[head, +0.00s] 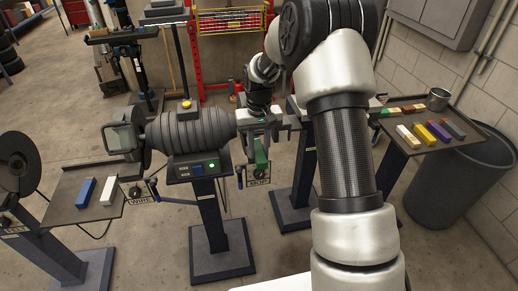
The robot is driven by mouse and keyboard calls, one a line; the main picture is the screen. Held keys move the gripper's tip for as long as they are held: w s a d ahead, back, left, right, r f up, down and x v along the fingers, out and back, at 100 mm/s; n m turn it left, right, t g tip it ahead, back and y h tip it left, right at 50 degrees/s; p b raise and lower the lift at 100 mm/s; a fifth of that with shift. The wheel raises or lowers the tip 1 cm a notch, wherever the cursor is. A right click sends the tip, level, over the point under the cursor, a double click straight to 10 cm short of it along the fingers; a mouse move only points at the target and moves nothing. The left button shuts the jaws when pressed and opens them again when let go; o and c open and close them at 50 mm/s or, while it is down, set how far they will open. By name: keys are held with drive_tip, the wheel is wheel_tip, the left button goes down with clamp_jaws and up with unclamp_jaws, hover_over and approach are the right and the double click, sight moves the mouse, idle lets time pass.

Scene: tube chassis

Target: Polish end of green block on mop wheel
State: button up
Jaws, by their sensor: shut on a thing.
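My gripper (260,138) is at the right end of the grey motor of the polishing machine (190,131), pointing down. It is shut on the green block (261,157), which hangs below it above the MOP sign (259,183). The mop wheel at this end of the motor is mostly hidden behind my gripper and arm, so I cannot tell whether the block touches it.
A guarded wheel (125,135) with a WIRE sign (142,197) is at the motor's left end. A left tray (70,190) holds a blue and a white block. A right tray (458,120) holds several coloured blocks and a metal cup (438,99). A grey bin (460,185) stands below it.

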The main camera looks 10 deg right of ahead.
sight(265, 167)
idle(0.3)
drive_tip(key=shift+s+b, duration=0.7)
drive_tip(key=shift+s, duration=3.25)
drive_tip(key=shift+r, duration=0.1)
drive_tip(key=s+r+p, duration=0.2)
drive_tip(key=s, duration=0.1)
drive_tip(key=s+r+p, duration=0.1)
drive_tip(key=shift+s+r+p, duration=0.25)
drive_tip(key=shift+s+p, duration=0.1)
drive_tip(key=shift+p, duration=0.05)
